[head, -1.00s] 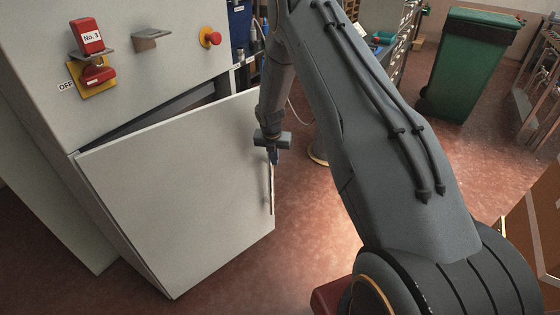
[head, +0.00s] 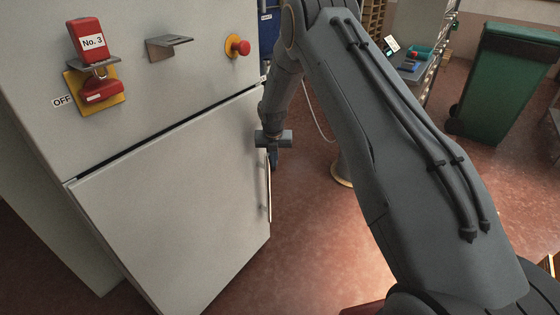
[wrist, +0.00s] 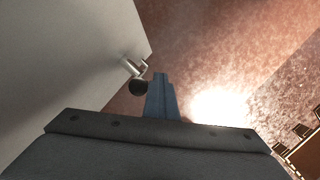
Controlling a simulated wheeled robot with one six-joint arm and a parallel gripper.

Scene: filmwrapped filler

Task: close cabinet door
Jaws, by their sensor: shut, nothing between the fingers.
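My gripper (head: 273,160) is at that edge, beside the upper end of the handle. In the wrist view, my blue fingers (wrist: 161,98) are shut with nothing between them. They are close to the handle end (wrist: 133,67) and the door's edge (wrist: 75,65). I cannot tell whether they touch the handle or door.
Above the door are a red No. 3 tag and lock (head: 92,50), a small metal bracket (head: 168,45) and a red knob (head: 238,46). A green bin (head: 505,85) stands at the back right. Red floor (head: 310,240) lies open right of the cabinet.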

